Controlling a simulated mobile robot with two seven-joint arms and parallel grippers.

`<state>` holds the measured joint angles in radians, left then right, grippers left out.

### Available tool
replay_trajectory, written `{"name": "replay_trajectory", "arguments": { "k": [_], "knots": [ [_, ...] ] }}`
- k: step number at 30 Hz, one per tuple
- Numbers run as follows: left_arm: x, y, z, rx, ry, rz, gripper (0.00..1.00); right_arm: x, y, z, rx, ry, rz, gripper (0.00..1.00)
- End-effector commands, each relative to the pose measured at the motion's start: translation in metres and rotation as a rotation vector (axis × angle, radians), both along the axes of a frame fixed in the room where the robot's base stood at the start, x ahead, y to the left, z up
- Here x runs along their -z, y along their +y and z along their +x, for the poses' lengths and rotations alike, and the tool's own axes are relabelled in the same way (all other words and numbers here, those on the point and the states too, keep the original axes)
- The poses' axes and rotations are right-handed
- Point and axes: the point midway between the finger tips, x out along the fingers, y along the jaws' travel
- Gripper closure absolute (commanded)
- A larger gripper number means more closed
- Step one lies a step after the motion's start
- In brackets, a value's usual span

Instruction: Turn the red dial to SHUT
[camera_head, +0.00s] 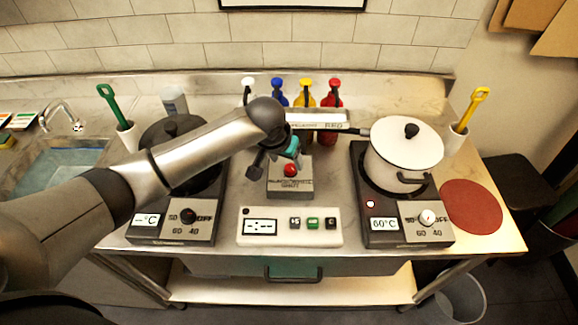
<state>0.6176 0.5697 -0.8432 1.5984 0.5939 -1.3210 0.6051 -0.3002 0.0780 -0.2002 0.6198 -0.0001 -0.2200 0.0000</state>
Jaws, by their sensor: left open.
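A red dial (291,170) sits on top of a grey box (290,189) in the middle of the table. The lettering on the box's front is too blurred to read surely, and I cannot tell the dial's setting. My left gripper (274,156) is open and empty, with dark fingers and a teal part. It is above and a little left of the dial, and I see no contact. My left arm covers much of the left side. My right gripper is not in view.
A left hotplate (146,229) with a dark pot and a right hotplate (376,236) with a white pot (403,151) flank the box. A white timer panel (290,239) lies in front. Coloured bottles (305,95) stand behind. A red round mat (471,207) lies at right.

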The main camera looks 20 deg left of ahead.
Motion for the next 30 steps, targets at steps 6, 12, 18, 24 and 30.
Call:
{"name": "replay_trajectory", "arguments": {
  "k": [6, 12, 18, 24, 30],
  "knots": [
    [0.029, -0.001, 0.012, 0.000, 0.000, 0.000, 0.32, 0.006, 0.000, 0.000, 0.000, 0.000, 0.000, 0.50],
    [0.042, -0.002, 0.018, 0.001, 0.000, 0.000, 0.32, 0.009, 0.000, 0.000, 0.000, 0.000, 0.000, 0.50],
    [0.045, -0.002, 0.019, 0.001, -0.001, 0.000, 0.32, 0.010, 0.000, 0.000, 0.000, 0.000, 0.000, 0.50],
    [0.045, -0.002, 0.019, 0.001, -0.001, 0.000, 0.33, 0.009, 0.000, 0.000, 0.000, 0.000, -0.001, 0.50],
    [0.045, -0.002, 0.019, 0.001, -0.001, 0.000, 0.55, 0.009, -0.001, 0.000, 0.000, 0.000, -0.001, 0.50]
  ]
}}
